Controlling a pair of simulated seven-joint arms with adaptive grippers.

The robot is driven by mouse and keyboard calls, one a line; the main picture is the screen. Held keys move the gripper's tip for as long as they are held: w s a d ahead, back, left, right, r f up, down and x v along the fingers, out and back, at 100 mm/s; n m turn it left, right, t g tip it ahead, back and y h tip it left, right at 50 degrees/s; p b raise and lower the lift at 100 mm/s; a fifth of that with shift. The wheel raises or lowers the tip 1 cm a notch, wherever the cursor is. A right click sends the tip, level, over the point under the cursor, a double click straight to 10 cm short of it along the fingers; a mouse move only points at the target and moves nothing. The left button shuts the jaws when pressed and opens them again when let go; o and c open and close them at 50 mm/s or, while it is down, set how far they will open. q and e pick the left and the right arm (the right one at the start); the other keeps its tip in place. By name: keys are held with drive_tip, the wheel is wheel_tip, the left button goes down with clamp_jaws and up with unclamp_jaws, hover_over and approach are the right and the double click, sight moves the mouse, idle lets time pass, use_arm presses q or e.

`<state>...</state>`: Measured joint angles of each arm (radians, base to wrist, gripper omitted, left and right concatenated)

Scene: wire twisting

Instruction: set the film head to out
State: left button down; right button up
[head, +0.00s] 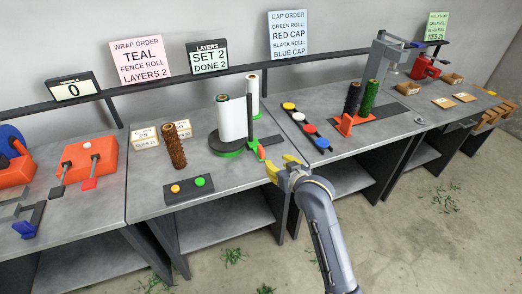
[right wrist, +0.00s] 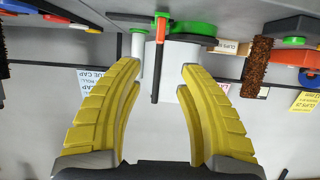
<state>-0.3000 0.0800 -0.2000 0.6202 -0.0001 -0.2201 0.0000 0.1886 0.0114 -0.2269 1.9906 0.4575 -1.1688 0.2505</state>
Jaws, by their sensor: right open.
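My right gripper (head: 279,166), with yellow fingers, is open and empty at the table's front edge, just right of and in front of the handle. In the right wrist view the orange handle (right wrist: 160,28) shows beyond the gap between the open fingers (right wrist: 160,66).
A brown rusty roll (head: 173,146) and a button box (head: 188,188) stand left. Several coloured caps (head: 308,128) lie right, before an orange stand (head: 345,124) with black and green rolls. The sign (head: 209,57) reads layers set 2, done 2.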

sight(263, 151)
drive_tip(key=x, duration=1.7)
drive_tip(key=shift+r, duration=0.1)
clamp_jaws()
